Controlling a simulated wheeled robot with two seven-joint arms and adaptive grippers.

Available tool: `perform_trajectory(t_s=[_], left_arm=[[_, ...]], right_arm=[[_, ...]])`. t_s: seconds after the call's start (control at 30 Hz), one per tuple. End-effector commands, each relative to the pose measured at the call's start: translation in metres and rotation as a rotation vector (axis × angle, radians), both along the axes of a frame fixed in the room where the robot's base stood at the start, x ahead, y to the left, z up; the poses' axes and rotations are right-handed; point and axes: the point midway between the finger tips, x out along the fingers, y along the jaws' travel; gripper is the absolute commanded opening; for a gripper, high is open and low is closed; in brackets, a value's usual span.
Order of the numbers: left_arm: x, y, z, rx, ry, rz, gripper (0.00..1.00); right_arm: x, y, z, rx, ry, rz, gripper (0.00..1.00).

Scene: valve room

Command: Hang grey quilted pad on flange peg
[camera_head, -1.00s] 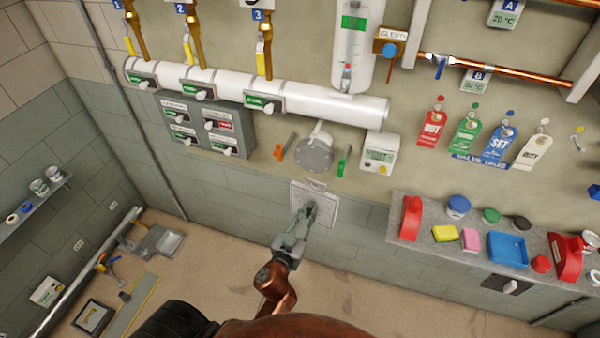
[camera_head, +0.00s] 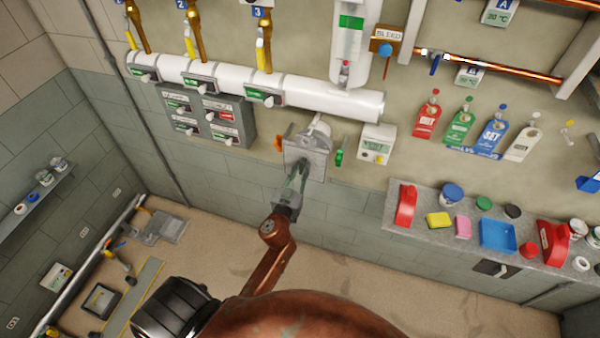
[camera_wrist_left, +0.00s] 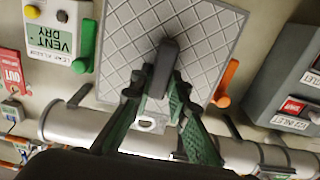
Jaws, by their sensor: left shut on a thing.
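The grey quilted pad (camera_head: 316,163) is a flat square panel held up in front of the flange (camera_head: 319,127) below the white pipe. The pad hides most of the flange, and the peg cannot be made out. My left gripper (camera_head: 299,172) is shut on the pad from the front. In the left wrist view the pad (camera_wrist_left: 207,28) shows its diamond stitching, and the green fingers close on a dark grip at its middle. A light tab with a hole (camera_wrist_left: 150,122) sticks out from the pad's edge. Whether the tab touches the peg cannot be told. My right gripper is not in view.
An orange lever (camera_head: 278,143) and a green lever (camera_head: 339,157) flank the pad closely. A white meter box (camera_head: 377,144) is to the right and a grey switch panel (camera_head: 210,120) to the left. The white pipe (camera_head: 330,99) runs just above. A shelf (camera_head: 420,219) stands lower right.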

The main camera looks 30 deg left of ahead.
Motion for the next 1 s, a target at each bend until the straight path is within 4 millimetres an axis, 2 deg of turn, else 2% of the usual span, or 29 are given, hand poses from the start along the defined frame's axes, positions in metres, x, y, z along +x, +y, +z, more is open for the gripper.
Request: perform_trajectory(t_s=[0.5,0.87,1.0], left_arm=[[0.029,0.007,-0.002,0.0,-0.001,-0.001,0.0],[0.049,0.011,-0.004,0.001,-0.001,-0.001,0.0],[0.055,0.013,-0.01,-0.002,-0.001,-0.001,0.0]], right_arm=[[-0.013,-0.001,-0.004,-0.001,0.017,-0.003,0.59],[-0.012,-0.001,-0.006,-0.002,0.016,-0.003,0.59],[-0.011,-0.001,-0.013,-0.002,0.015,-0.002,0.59]])
